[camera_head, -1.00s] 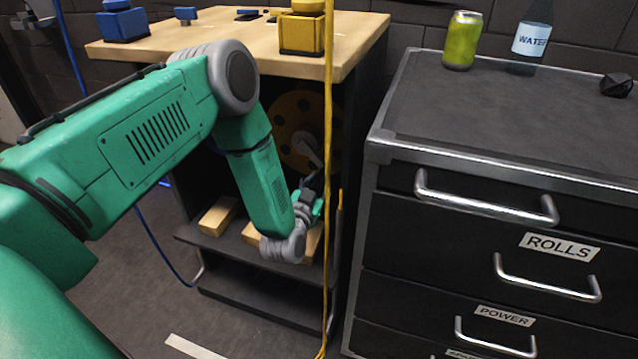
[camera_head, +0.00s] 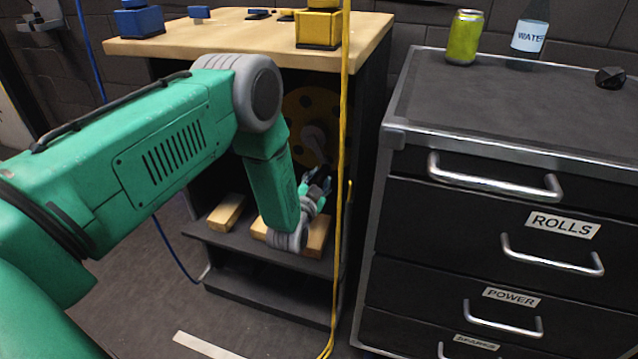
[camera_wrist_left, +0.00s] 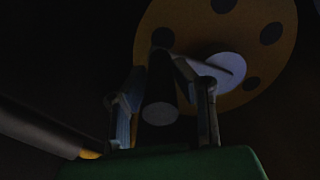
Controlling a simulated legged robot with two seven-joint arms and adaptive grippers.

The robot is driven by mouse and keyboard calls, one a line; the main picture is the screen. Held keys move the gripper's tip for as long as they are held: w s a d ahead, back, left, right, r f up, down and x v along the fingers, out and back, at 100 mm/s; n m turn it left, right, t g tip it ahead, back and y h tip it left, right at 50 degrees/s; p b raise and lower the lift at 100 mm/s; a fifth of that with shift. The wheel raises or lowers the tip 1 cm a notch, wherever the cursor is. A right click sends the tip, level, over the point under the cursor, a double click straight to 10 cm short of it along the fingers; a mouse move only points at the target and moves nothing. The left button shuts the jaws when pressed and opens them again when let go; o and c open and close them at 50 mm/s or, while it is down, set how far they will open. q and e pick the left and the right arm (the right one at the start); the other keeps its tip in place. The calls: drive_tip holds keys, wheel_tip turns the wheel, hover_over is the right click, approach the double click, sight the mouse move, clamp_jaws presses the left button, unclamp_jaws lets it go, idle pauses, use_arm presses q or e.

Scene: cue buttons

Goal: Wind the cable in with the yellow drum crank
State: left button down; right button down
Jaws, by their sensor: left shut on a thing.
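The yellow drum (camera_head: 304,112) is a disc with dark holes inside the dark workbench, below its top. It also shows in the left wrist view (camera_wrist_left: 283,50), with a pale hub (camera_wrist_left: 220,72) in its middle. The crank handle (camera_wrist_left: 160,95) is a dark grip that points toward the wrist camera. My left gripper (camera_head: 320,178) is at the drum's lower right, and in the left wrist view (camera_wrist_left: 163,95) its fingers stand on both sides of the handle, shut on it. The yellow cable (camera_head: 344,150) hangs vertically in front of the bench. My right gripper is not in view.
The wooden bench top (camera_head: 225,42) carries blue and yellow boxes (camera_head: 318,25). Wooden blocks (camera_head: 226,212) lie on the shelf under the drum. A black drawer cabinet (camera_head: 480,130) with metal handles stands close on the right. A blue cable hangs at the left.

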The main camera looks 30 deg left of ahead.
use_arm(q)
drive_tip(key=s+a+r+m+p, duration=0.1)
drive_tip(key=s+a+m, duration=0.1)
drive_tip(key=a+m, duration=0.7)
drive_tip(key=shift+s+a+m+p, duration=0.3)
drive_tip(key=shift+a+m+p, duration=0.05)
drive_tip(key=shift+m, duration=1.75)
drive_tip(key=c, duration=1.3)
unclamp_jaws()
drive_tip(key=shift+a, duration=0.1)
drive_tip(key=shift+r, duration=0.15)
